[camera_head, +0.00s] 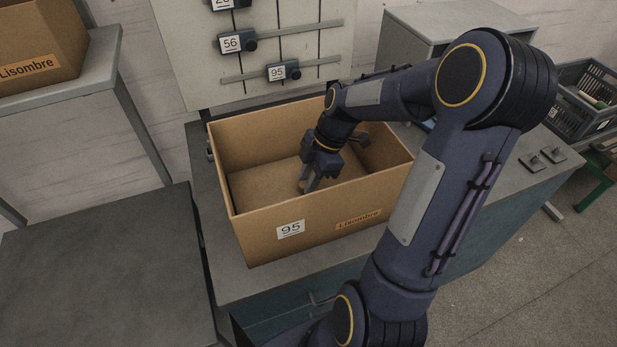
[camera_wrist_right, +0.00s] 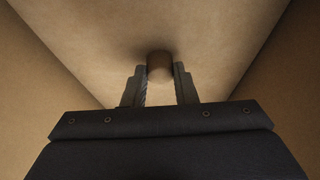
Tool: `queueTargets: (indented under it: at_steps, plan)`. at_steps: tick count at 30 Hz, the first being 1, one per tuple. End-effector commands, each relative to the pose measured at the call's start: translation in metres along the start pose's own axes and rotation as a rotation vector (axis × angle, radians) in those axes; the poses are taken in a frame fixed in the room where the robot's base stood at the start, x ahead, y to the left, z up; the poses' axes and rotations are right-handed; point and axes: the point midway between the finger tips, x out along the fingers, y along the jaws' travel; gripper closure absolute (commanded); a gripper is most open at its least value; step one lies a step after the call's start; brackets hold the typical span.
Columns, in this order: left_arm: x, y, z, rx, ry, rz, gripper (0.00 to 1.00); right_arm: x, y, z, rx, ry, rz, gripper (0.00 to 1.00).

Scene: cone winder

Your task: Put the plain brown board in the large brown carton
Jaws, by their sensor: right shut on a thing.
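The large brown carton (camera_head: 256,231), marked 95 and Lisombre, stands open on the workbench. My right arm reaches over it, and my right gripper (camera_head: 308,184) points down inside it. In the right wrist view, the gripper (camera_wrist_right: 160,78) is shut on a short round brown knob (camera_wrist_right: 160,66). The knob stands on a flat brown surface that looks like the plain brown board (camera_wrist_right: 215,35). In the head view the board (camera_head: 262,188) appears to lie flat at the carton's bottom, its right part hidden by my gripper. My left gripper is out of view.
Another Lisombre carton (camera_head: 50,38) sits on a shelf at the upper left. A panel with sliders and number tags (camera_head: 185,50) stands behind. A grey crate (camera_head: 578,105) is at the far right. The dark table (camera_head: 100,270) at the lower left is bare.

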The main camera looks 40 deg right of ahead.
Motion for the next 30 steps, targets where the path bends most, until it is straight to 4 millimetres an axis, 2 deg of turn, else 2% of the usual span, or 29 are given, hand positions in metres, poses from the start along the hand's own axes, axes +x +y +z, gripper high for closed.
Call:
queueTargets:
  at_steps: [8, 9, 14, 23, 28, 30]
  plan:
    - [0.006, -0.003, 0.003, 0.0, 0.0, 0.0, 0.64, 0.005, 0.0, 0.002, 0.0, 0.0, 0.001, 0.98]
    - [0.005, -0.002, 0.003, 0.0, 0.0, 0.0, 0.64, 0.005, 0.0, 0.002, 0.0, 0.0, 0.0, 0.73]
    - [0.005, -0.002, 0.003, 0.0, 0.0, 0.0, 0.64, 0.005, 0.0, 0.002, 0.0, 0.0, 0.0, 0.53]
    - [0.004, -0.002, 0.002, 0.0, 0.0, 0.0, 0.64, 0.003, 0.0, 0.002, 0.0, 0.0, 0.0, 0.53]
    - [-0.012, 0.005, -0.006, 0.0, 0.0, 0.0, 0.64, -0.013, 0.0, -0.005, 0.0, 0.0, 0.001, 0.53]
    - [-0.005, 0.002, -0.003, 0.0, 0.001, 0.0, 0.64, -0.022, 0.002, -0.002, 0.0, -0.002, 0.008, 0.53]
